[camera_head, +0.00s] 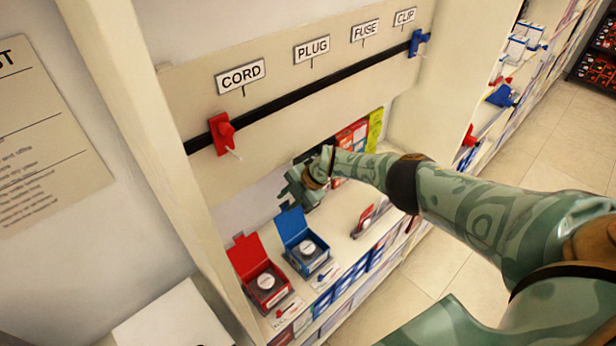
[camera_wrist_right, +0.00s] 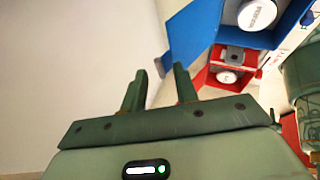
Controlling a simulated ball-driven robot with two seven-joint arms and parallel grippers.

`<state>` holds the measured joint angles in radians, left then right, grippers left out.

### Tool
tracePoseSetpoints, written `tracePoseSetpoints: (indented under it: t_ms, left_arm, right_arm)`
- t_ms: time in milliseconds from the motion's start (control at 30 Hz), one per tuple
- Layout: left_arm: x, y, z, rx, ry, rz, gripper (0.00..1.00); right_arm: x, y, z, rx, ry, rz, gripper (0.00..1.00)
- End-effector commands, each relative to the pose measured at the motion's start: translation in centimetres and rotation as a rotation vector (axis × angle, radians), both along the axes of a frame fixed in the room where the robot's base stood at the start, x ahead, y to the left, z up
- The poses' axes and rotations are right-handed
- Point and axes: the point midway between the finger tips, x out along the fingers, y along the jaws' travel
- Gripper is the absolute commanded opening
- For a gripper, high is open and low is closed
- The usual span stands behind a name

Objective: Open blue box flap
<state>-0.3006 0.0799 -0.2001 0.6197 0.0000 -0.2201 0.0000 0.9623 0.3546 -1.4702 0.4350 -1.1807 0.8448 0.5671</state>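The blue box (camera_head: 308,262) stands on the white shelf with a round white-topped item inside. Its blue flap (camera_head: 290,225) is raised at the back, so the inside shows. My right gripper (camera_head: 293,198) is just behind and above the flap. In the right wrist view, my right gripper (camera_wrist_right: 161,72) has two parted fingers with nothing between them. The blue flap (camera_wrist_right: 193,38) is close beyond the right-hand finger; I cannot tell whether they touch. The blue box (camera_wrist_right: 283,32) is at the upper right there. My left gripper is not in view.
A red box (camera_head: 268,287) with its flap raised stands to the left of the blue one. A black rail (camera_head: 310,82) with red and blue clips runs above, under labels. Coloured packs (camera_head: 358,135) stand at the back right. A shelf side panel (camera_head: 150,130) bounds the left.

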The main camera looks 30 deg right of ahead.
Motion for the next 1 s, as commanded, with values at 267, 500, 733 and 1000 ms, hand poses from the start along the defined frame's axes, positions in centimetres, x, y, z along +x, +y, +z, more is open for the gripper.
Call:
tracePoseSetpoints:
  t_ms: [267, 500, 733, 1000]
  left_arm:
    - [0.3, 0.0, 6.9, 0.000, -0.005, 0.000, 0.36]
    - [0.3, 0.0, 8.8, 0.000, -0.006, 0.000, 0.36]
    - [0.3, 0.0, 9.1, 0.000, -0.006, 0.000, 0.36]
    - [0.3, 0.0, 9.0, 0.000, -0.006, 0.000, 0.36]
  right_arm:
    - [-2.3, -3.8, 7.0, -0.002, -0.003, -0.003, 0.30]
    - [-4.1, -6.4, 10.8, -0.002, -0.007, -0.004, 0.30]
    - [-4.7, -7.4, 12.2, -0.001, -0.007, -0.005, 0.30]
    - [-4.8, -7.4, 12.2, -0.001, -0.007, -0.005, 0.30]
